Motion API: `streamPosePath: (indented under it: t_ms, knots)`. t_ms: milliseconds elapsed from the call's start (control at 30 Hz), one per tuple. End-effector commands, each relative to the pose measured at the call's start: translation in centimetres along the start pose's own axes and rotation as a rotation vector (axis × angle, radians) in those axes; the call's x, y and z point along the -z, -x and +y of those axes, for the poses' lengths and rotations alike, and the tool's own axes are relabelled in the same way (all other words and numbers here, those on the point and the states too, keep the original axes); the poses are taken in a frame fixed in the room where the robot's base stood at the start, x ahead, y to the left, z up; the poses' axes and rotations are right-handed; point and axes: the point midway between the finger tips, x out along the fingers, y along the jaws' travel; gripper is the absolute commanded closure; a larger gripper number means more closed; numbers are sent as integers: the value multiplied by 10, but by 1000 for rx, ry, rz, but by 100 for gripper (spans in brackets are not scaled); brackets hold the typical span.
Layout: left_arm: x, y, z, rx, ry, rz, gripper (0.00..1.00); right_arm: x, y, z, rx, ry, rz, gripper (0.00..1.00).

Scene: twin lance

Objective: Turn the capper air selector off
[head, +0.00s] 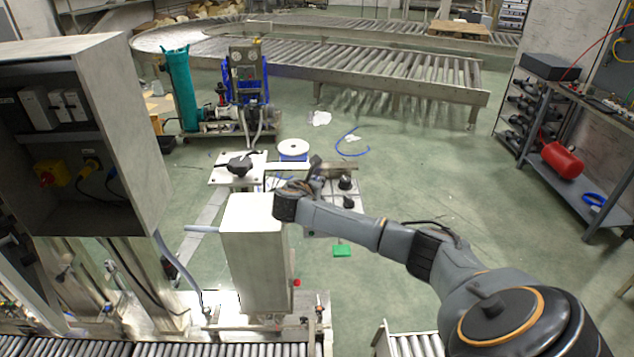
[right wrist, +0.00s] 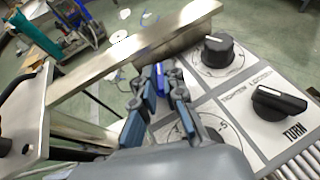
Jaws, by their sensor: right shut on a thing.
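My right gripper (right wrist: 160,82) is shut, with blue-padded fingers close together beside a steel bar. A narrow blue piece (right wrist: 159,70) shows between its fingertips; I cannot tell whether it is the capper air selector's handle. In the head view the right gripper (head: 306,184) is small and partly hidden by its own wrist. On the pale panel (right wrist: 245,105) are a round black knob (right wrist: 218,50) with a dial and a black knob (right wrist: 278,102) marked TURN. Another dial (right wrist: 213,123) is partly covered by the gripper. No label naming the air selector is readable. My left gripper is not in view.
A tall pale box (head: 255,250) stands just left of my right wrist. A steel bar (right wrist: 120,65) runs beside the fingers. A grey cabinet (head: 130,130) is at left, a bench (head: 590,190) at right. Open green floor (head: 430,180) lies beyond.

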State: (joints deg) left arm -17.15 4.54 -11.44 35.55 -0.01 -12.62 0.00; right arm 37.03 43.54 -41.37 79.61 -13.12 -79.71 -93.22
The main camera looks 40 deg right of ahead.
Motion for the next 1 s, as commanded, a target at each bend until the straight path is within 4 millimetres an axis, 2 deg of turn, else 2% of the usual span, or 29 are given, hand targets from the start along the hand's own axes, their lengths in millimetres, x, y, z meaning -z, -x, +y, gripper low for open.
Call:
streamPosePath:
  t_ms: [300,700,733,833,1000]
  knots:
    - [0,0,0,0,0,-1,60,0,0,2,66,-28,0,100]
    - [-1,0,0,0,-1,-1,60,0,0,1,71,-30,0,100]
    - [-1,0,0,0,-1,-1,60,0,0,1,71,-29,0,86]
    - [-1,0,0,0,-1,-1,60,0,0,1,71,-29,0,67]
    - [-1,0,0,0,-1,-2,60,0,0,1,71,-29,0,67]
